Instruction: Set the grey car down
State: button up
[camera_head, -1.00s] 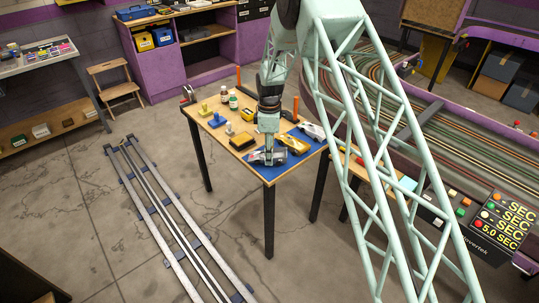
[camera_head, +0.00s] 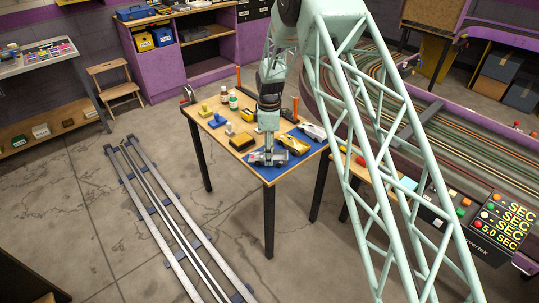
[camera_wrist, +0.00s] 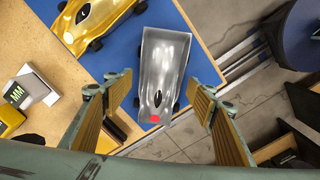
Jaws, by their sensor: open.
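The grey car (camera_wrist: 161,70) rests on the blue mat (camera_wrist: 122,40) on the wooden table, seen from above in the wrist view, with a red spot and a dark cockpit at its lower end. It also shows in the head view (camera_head: 268,159), partly hidden by my gripper. My gripper (camera_wrist: 160,100) is open, with one finger on each side of the car and clear space between fingers and body. In the head view my gripper (camera_head: 266,150) is right above the car at the table's front part.
A gold car (camera_wrist: 92,20) sits beside the grey car on the mat; it shows as yellow in the head view (camera_head: 293,144). A white car (camera_head: 312,131) stands behind. Small bottles and blocks fill the table's left part. The table edge (camera_wrist: 195,35) is close to the grey car.

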notch_tip(320, 180, up, 11)
jog(key=p, duration=0.1)
dwell(0.5)
dwell(0.8)
